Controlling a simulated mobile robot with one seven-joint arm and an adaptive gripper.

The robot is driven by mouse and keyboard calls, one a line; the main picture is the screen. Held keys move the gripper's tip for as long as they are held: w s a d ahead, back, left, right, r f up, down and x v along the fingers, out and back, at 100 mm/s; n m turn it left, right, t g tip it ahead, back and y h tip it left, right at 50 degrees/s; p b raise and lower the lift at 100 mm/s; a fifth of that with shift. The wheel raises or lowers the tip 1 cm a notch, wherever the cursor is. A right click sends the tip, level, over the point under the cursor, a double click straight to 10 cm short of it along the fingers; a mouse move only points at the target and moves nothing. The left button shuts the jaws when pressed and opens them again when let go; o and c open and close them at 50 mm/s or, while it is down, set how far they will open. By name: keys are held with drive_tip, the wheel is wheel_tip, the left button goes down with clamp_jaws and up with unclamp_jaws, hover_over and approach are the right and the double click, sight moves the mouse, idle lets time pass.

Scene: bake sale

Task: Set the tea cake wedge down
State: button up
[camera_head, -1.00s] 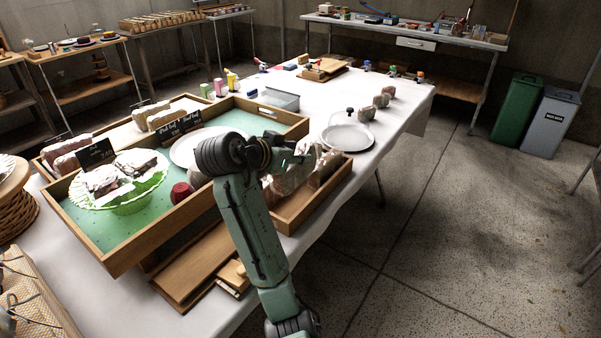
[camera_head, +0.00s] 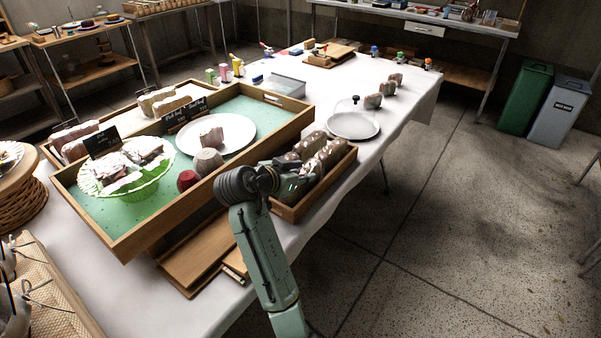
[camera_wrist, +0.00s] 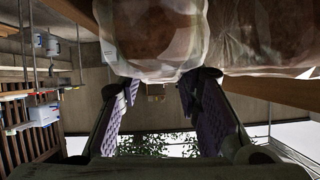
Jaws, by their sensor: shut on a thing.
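My gripper (camera_head: 284,184) is low at the near left end of a wooden crate (camera_head: 318,196) of film-wrapped cake pieces (camera_head: 312,150). In the wrist view its two fingers (camera_wrist: 160,86) stand apart at the lower edge of a brown piece in clear film (camera_wrist: 155,40), which I take as the tea cake wedge. They are shut on it. A second wrapped piece (camera_wrist: 265,35) is close on its right. In the head view the wrist hides most of the held wedge, and I cannot tell whether it touches the crate floor.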

drive_tip(key=shift+f, duration=0.2)
drive_tip(key=o, duration=0.7)
drive_tip(key=shift+r, duration=0.1)
drive_tip(key=shift+r, duration=0.15)
drive_tip(key=b+v, duration=0.2)
drive_tip(key=v, duration=1)
